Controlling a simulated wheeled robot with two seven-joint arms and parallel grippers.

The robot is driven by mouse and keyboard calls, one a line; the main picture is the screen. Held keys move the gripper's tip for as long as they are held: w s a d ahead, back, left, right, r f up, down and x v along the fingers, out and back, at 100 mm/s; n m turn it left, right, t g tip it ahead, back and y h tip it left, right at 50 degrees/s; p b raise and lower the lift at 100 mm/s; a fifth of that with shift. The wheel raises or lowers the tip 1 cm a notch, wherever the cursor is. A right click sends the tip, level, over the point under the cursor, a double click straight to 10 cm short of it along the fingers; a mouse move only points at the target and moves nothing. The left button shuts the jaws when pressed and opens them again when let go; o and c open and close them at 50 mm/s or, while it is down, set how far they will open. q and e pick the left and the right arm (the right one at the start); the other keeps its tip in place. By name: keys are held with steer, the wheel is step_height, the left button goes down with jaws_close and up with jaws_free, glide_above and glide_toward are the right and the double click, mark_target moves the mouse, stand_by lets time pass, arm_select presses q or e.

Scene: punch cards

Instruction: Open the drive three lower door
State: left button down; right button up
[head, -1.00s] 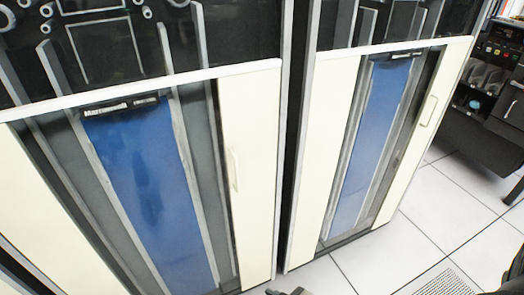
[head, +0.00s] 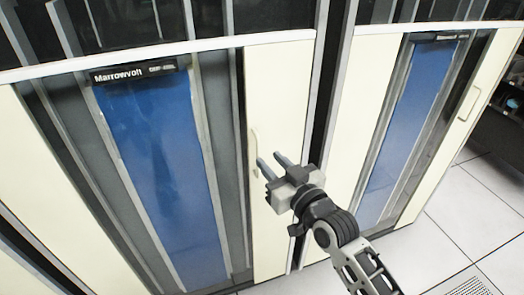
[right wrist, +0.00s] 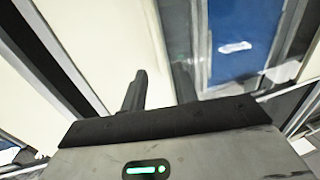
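A lower cabinet door with a blue window panel (head: 160,160) and cream side strips fills the left of the head view and looks shut. Its slim upright handle (head: 252,142) is on the cream strip at its right. No readable label shows which drive it is. My right gripper (head: 269,160) is just right of this handle, its two fingers apart with nothing between them. I cannot tell whether a finger touches the handle. My left gripper is out of view.
A similar cabinet stands to the right with its own blue panel (head: 415,110) and handle (head: 468,104), also shut. A dark gap (head: 318,100) parts the two cabinets. Light floor tiles (head: 470,215) are clear at the lower right.

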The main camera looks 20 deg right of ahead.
mark_target(259, 150)
steer(key=shift+x, duration=2.35)
